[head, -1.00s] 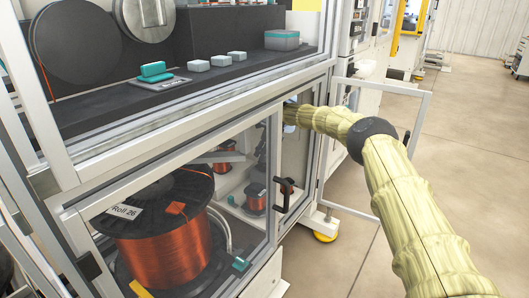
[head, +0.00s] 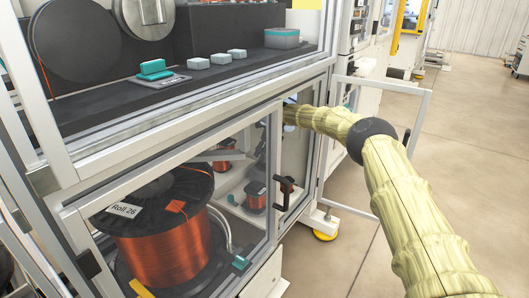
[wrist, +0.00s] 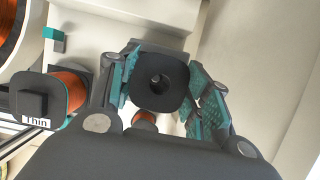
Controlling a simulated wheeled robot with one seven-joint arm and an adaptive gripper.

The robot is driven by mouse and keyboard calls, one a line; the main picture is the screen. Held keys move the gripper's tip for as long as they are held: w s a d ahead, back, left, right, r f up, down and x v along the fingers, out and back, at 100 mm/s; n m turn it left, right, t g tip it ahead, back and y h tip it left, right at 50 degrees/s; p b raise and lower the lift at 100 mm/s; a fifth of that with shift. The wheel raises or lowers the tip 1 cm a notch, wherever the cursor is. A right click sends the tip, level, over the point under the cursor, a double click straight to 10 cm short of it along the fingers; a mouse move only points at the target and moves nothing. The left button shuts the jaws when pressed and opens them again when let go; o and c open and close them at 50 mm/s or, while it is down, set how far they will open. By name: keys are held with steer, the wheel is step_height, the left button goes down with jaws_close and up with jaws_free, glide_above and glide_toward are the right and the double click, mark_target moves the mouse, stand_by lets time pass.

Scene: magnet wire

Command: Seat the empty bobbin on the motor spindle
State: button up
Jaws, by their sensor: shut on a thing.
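In the wrist view my gripper (wrist: 163,95) has its teal-padded fingers on both sides of a dark bobbin (wrist: 174,97), shut on it. The bobbin's square, rounded flange with a central hole faces the camera; most of its core is hidden beneath the flange. A bit of copper colour (wrist: 145,119) shows beside its lower edge, and I cannot tell what it belongs to. The motor spindle cannot be made out. In the head view my arm reaches through the cabinet's open side, and my gripper and the bobbin are hidden inside.
A copper spool labelled "Thin" (wrist: 75,92) stands at the left in the wrist view, near a teal block (wrist: 54,46). A pale wall (wrist: 260,50) lies close on the right. In the head view the cabinet holds a large spool, Roll 26 (head: 165,255). The open door (head: 425,130) stands beside my arm.

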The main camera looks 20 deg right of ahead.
steer(key=shift+f, duration=0.65)
stand_by(0.4)
steer(key=o, duration=1)
steer(key=shift+r, duration=0.1)
steer(key=shift+p+v, duration=1.6)
steer(key=shift+v, duration=0.85)
